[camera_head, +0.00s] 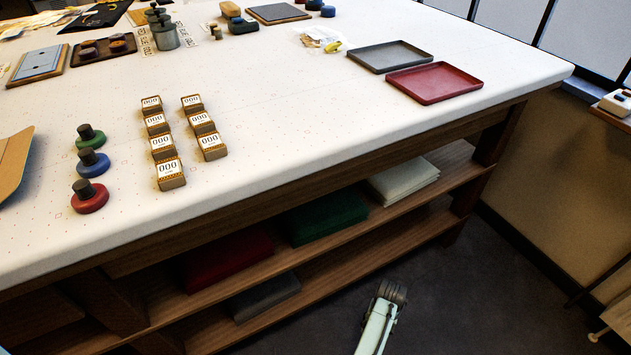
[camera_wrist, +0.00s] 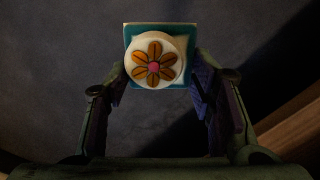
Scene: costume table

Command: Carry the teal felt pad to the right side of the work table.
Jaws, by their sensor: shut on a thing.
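The teal felt pad (camera_wrist: 189,76) shows in the wrist view as a small square with teal edges. A white round piece with an orange-petalled flower (camera_wrist: 154,62) and a pink centre covers most of its face. My gripper (camera_wrist: 158,82) is shut on the pad, with one dark finger at each side. The dark floor lies behind it. The work table (camera_head: 290,110) has a white, dotted top and fills much of the head view. I cannot make out the pad in the head view.
A red tray (camera_head: 432,83) and a grey tray (camera_head: 390,56) lie near the table's right end. Several numbered blocks (camera_head: 169,174) and three knobbed discs (camera_head: 89,197) stand at the left. Folded cloths (camera_head: 328,216) lie on shelves below. The table's front middle is clear.

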